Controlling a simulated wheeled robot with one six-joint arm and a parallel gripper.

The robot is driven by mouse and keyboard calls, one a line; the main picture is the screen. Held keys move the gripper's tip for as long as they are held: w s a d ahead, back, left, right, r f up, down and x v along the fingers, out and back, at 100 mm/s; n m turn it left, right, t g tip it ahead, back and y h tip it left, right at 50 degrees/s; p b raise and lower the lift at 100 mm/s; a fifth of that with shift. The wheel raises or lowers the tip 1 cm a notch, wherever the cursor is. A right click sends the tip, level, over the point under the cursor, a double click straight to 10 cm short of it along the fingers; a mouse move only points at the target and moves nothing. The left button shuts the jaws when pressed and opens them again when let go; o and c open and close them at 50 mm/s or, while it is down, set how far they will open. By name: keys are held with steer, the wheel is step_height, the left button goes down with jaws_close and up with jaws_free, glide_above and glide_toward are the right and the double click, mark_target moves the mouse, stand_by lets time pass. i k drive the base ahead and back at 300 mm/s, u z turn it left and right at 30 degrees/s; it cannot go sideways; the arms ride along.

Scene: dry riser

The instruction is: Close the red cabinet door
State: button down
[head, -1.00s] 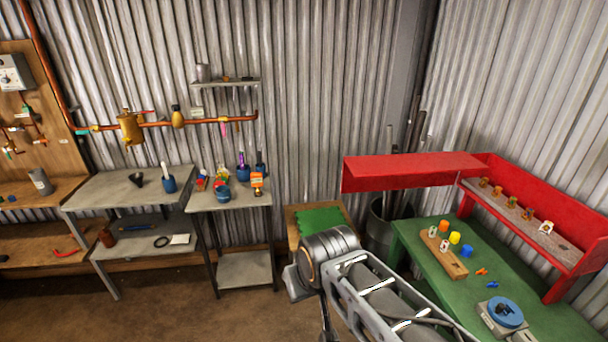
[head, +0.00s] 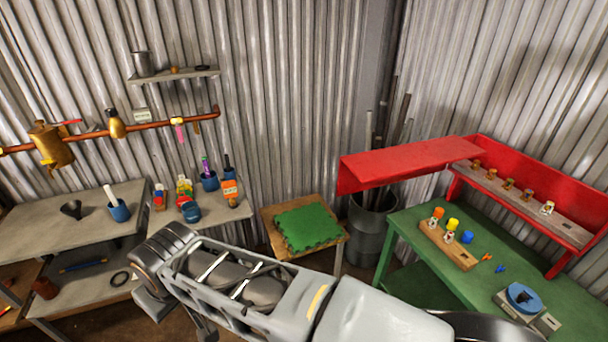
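The red cabinet (head: 555,190) stands raised over the back of a green workbench at the right in the head view. Its red door (head: 408,165) stands open, sticking out to the left from the cabinet's left end. The cabinet's inside is exposed, with several small brass-coloured and white fittings (head: 507,184) on its grey shelf. My arm crosses the lower middle of the view, well below and left of the door and apart from it. My gripper cannot be made out, so its state is hidden.
The green workbench (head: 430,215) holds a wooden block (head: 447,244) with coloured caps and a blue round device (head: 524,297). A grey bin (head: 372,232) with upright pipes stands behind the door. A stool with a green mat (head: 308,227) and grey tables (head: 80,225) are further left.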

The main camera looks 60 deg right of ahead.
mark_target(361, 172)
steer(key=z, duration=0.25)
steer(key=i, duration=0.9)
steer(key=z, duration=1.15)
steer(key=i, duration=0.6)
steer(key=z, duration=0.5)
